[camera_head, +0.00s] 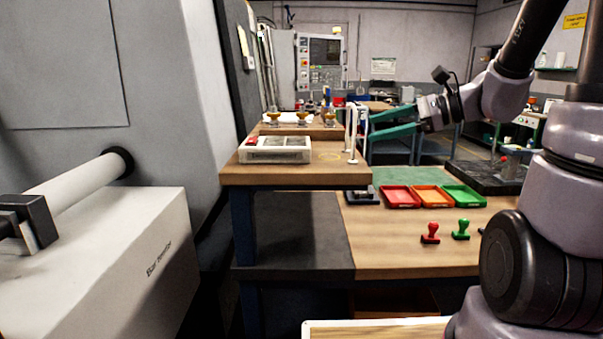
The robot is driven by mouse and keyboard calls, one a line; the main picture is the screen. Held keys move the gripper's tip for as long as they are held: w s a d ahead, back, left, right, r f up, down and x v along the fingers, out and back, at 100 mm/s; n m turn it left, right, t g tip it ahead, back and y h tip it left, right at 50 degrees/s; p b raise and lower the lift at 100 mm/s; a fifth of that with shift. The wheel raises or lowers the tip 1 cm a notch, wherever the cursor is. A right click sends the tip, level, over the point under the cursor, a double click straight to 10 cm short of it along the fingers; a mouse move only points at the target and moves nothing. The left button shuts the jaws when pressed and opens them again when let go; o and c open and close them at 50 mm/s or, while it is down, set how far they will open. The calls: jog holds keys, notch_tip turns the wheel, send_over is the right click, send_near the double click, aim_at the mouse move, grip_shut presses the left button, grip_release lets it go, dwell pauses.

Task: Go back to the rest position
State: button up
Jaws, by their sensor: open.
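My gripper (372,124) has two long green fingers pointing left. They are spread apart with nothing visible between them. It is held in the air at the end of my arm, right of the raised wooden shelf (290,176) and above the lower bench. White upright posts (352,135) stand at the shelf's right end, close to the fingertips in the picture. I cannot tell whether the fingers touch them.
Red (400,197), orange (433,197) and green (464,195) trays lie on the lower bench. A red stamp (430,232) and a green stamp (461,229) stand in front. A clear-lidded box (276,150) sits on the shelf. A grey machine fills the left.

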jog(key=s+n+g+h, duration=0.2)
jog(key=s+n+h, duration=0.3)
jog(key=s+n, duration=0.25)
jog(key=s+d+r+n+t+h, duration=0.4)
jog(key=d+r+n+h, duration=0.1)
jog(key=d+n+h, duration=0.1)
jog(key=shift+d, duration=0.65)
